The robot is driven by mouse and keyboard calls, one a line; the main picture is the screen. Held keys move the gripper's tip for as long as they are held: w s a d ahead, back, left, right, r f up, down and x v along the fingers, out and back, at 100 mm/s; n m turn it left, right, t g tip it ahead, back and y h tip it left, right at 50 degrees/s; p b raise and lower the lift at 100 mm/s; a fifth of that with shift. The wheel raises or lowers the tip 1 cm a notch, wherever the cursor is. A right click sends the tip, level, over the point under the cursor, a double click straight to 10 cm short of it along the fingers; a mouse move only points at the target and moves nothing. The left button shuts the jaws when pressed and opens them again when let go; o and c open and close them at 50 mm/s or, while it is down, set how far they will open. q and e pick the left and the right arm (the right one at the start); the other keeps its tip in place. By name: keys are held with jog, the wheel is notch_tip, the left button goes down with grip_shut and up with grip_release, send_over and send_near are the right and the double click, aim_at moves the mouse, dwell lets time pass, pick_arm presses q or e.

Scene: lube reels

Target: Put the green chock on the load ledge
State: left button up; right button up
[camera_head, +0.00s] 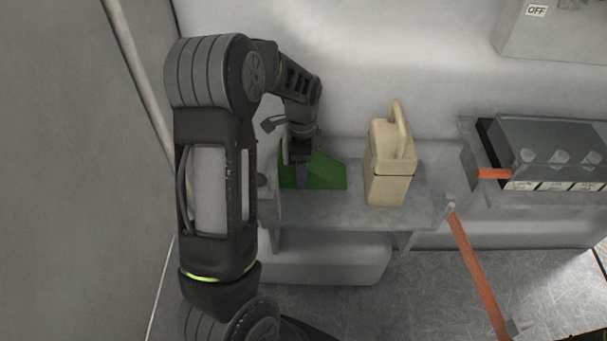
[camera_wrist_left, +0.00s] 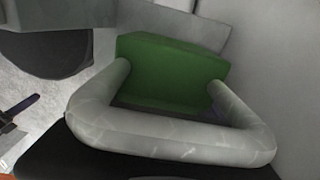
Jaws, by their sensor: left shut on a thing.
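The green chock (camera_head: 328,173) is a wedge at the left end of the grey ledge (camera_head: 335,212), against the wall. It stands on the ledge or just above it; I cannot tell which. My left gripper (camera_head: 303,178) reaches down over its left part and is shut on it. In the left wrist view the green chock (camera_wrist_left: 165,75) shows behind a thick pale-grey loop handle (camera_wrist_left: 165,135) that joins it at both sides. The fingertips are hard to make out there. My right gripper is not in view.
A beige jug (camera_head: 389,172) with an upright handle stands on the ledge right of the chock. A grey battery-like box (camera_head: 550,150) sits in a tray further right. An orange strap (camera_head: 478,270) runs to the floor. Bare ledge lies between chock and jug.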

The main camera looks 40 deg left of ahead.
pick_arm(q)
jog(key=shift+f, duration=1.8)
jog(key=shift+f, duration=0.1)
jog(key=o, duration=2)
notch_tip(320, 180, up, 12)
jog(key=shift+r, duration=0.1)
